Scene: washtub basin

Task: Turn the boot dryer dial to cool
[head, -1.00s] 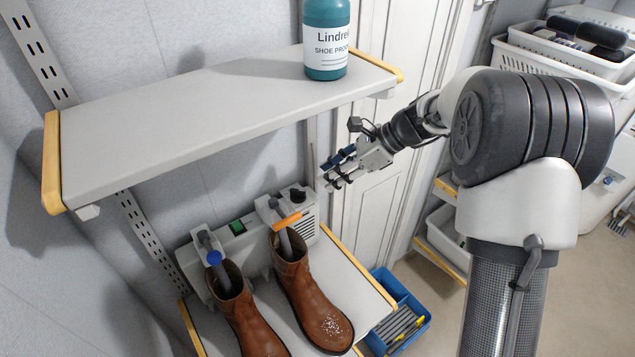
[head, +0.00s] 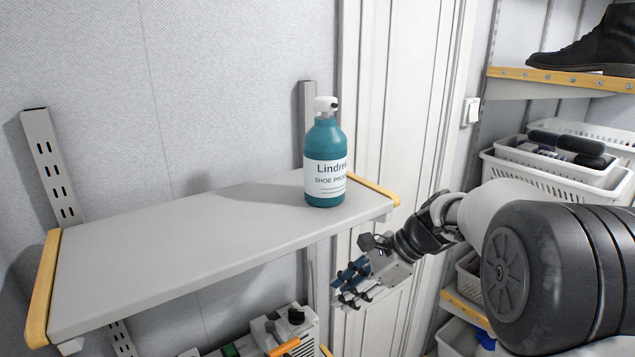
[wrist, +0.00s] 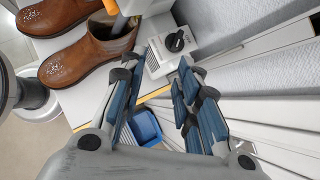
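The boot dryer (head: 262,332) sits on the lower shelf, cut off by the bottom edge of the head view; its white body also shows in the wrist view (wrist: 157,64). Its black dial (head: 296,316) is on top at the right end; it appears in the wrist view (wrist: 176,41) beyond my fingertips. I cannot read the dial's setting. My gripper (head: 346,284) is open and empty, right of the dryer and in front of the white door. In the wrist view my blue-padded fingers (wrist: 163,70) are spread apart, with the dial ahead and not touched.
The upper shelf (head: 150,270) overhangs the dryer and bears a teal shoe-product bottle (head: 325,165). Brown boots (wrist: 90,58) stand at the dryer. A blue bin (wrist: 145,125) is below. White baskets (head: 560,178) stand at the right.

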